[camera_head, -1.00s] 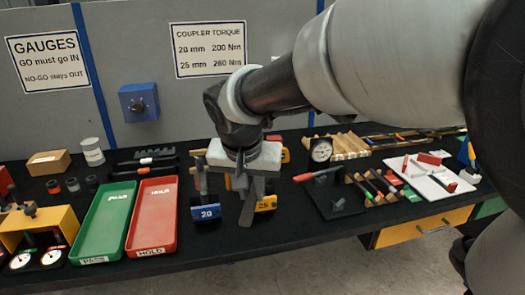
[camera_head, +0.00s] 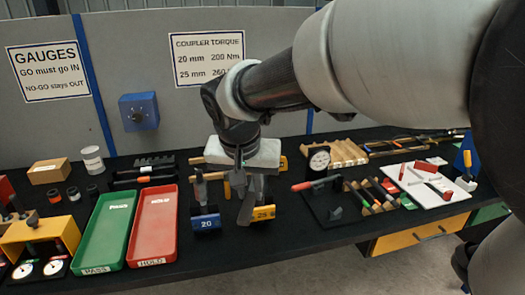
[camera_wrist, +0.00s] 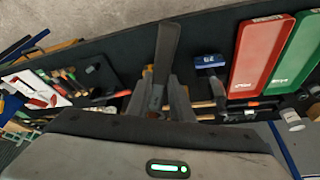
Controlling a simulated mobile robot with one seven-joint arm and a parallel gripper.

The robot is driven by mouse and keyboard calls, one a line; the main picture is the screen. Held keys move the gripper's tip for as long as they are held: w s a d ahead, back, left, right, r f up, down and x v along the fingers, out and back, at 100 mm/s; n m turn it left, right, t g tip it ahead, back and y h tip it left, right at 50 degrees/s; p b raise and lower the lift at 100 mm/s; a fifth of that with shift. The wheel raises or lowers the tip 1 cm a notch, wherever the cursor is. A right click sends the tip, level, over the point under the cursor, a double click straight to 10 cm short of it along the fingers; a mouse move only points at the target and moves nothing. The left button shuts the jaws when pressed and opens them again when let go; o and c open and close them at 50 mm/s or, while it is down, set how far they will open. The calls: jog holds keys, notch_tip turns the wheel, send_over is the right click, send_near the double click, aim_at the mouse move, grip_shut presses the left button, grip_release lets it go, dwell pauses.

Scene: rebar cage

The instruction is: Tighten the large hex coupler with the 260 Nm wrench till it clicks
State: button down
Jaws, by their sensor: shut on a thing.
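My gripper (camera_head: 242,192) points down over the bench at the "25" block and is shut. Between its fingers is a long dark grey bar, likely the wrench (camera_wrist: 165,55); in the wrist view it runs toward the bench's front edge. No marking on it can be read. In the head view the bar hangs just left of the yellow "25" block (camera_head: 263,213). The large hex coupler is hidden or too small to make out, so I cannot tell whether the bar touches it. The blue "20" block (camera_head: 206,222) with an upright grey piece stands to the left.
A green tray (camera_head: 91,269) and a red tray (camera_head: 150,263) lie to the left. A dial gauge (camera_head: 319,160) and a stand with a red handle (camera_head: 318,184) are to the right. A long tool with a yellow-orange end (camera_head: 283,164) lies behind my gripper.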

jog(key=shift+r+p, duration=1.8)
jog(key=shift+r, duration=1.05)
